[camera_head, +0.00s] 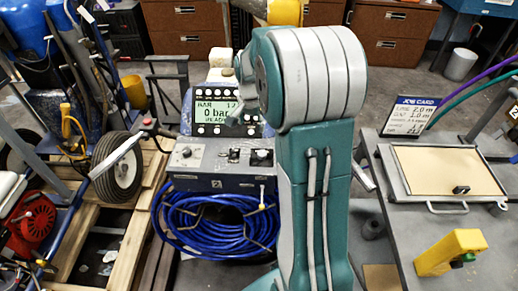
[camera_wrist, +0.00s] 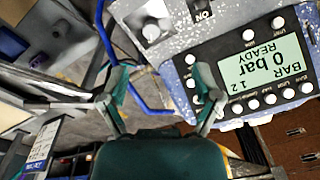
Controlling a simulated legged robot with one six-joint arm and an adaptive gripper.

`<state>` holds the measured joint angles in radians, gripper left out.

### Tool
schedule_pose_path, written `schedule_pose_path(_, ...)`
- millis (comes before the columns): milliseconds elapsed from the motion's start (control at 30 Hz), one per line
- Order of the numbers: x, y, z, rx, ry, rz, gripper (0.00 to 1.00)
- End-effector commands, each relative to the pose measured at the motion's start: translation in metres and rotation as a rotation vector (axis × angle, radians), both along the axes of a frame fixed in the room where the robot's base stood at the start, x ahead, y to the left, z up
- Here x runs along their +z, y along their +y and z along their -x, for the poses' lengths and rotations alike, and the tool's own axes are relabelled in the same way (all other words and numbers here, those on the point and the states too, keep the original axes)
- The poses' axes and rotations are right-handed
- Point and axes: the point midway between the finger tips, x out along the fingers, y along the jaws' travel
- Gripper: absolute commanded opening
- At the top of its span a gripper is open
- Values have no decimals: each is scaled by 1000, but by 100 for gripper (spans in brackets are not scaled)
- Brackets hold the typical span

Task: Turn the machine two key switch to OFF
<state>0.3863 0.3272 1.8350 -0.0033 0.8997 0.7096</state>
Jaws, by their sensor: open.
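The machine's grey control panel (camera_head: 210,166) stands left of my arm in the head view, above a coil of blue hose. I cannot tell which fitting is the machine two key switch. My gripper (camera_wrist: 160,77) is open and empty, apart from the panel; my arm mostly hides it in the head view.
The display (camera_head: 216,112) reads "0 bar" and stands behind the panel. The blue hose coil (camera_head: 190,222) hangs in front. A wheeled cart with a tyre (camera_head: 118,168) is at left. At right, a table holds a job card (camera_head: 410,114), a framed board (camera_head: 445,172) and a yellow tool (camera_head: 450,252).

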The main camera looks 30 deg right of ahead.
Motion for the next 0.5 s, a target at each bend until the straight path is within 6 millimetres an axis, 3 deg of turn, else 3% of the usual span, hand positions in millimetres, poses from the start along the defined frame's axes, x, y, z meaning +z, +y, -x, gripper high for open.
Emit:
schedule_pose_path(33, -17, -13, -5, -50, 22, -12, 82)
schedule_pose_path(200, -53, -43, -14, -170, 59, -34, 82)
schedule_pose_path(500, -81, -51, -16, -209, 72, -41, 82)
